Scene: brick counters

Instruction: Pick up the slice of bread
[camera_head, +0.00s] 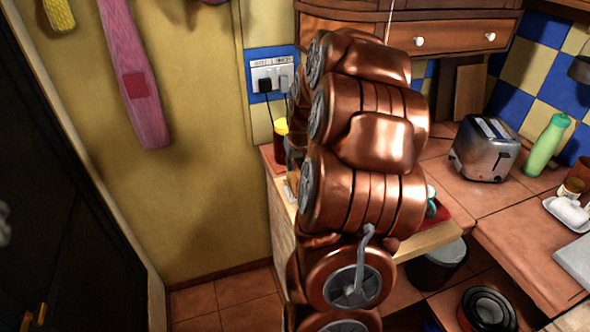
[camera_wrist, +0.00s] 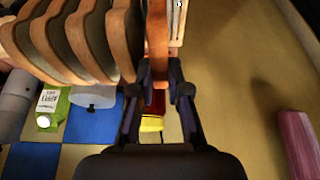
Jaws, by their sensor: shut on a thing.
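In the wrist view, a slice of bread (camera_wrist: 157,42) stands edge-on between the two dark fingers of my gripper (camera_wrist: 158,75). The gripper is shut on it. The slice shows as a tan-brown strip running up past the top edge of the picture. Several other bread slices (camera_wrist: 75,40) stand in a row just left of it, with a gap to the held slice. In the head view my own copper arm hides the gripper and the bread.
A jar with a yellow lid (camera_wrist: 152,123) shows beyond the fingers. A green and white carton (camera_wrist: 50,105) stands left. In the head view, a toaster (camera_head: 485,150) and green bottle (camera_head: 547,145) stand on the right counter. A cabinet drawer (camera_head: 450,36) overhangs behind my arm.

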